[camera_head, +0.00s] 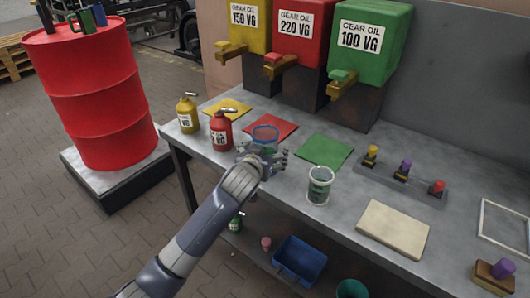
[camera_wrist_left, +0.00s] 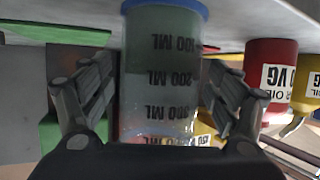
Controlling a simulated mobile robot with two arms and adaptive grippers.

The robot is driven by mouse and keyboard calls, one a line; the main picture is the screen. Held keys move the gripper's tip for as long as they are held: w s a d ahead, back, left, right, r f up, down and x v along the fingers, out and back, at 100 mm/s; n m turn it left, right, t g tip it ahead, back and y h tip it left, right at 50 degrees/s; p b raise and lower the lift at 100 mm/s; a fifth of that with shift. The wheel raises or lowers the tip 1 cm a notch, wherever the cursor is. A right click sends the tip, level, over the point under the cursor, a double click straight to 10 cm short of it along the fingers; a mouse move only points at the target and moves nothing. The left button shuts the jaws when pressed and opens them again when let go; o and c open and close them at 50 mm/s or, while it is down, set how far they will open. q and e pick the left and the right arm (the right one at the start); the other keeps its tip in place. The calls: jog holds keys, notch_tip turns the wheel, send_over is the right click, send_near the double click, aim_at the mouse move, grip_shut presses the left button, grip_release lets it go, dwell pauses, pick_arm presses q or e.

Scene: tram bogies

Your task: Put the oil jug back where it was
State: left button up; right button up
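The oil jug (camera_head: 265,135) is a clear cup with a blue rim, near the front edge of the bench in the head view. In the left wrist view the jug (camera_wrist_left: 160,70) shows upside down, with black ML marks and a blue base ring. It looks upright. My left gripper (camera_head: 262,158) is at the jug from the front. Its fingers (camera_wrist_left: 160,85) lie on either side of the jug, close to its wall; I cannot tell whether both touch it. Whether the base rests on the bench is unclear. My right gripper is not in view.
Yellow, red and green mats (camera_head: 324,151) lie before the gear oil tanks (camera_head: 303,35). Red (camera_head: 221,132) and yellow (camera_head: 187,115) oil cans stand left of the jug, and a labelled cup (camera_head: 320,186) to its right. A blue bin (camera_head: 300,262) sits below.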

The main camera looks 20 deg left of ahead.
pick_arm(q)
jog(key=shift+r, duration=0.2)
jog(key=v, duration=1.2)
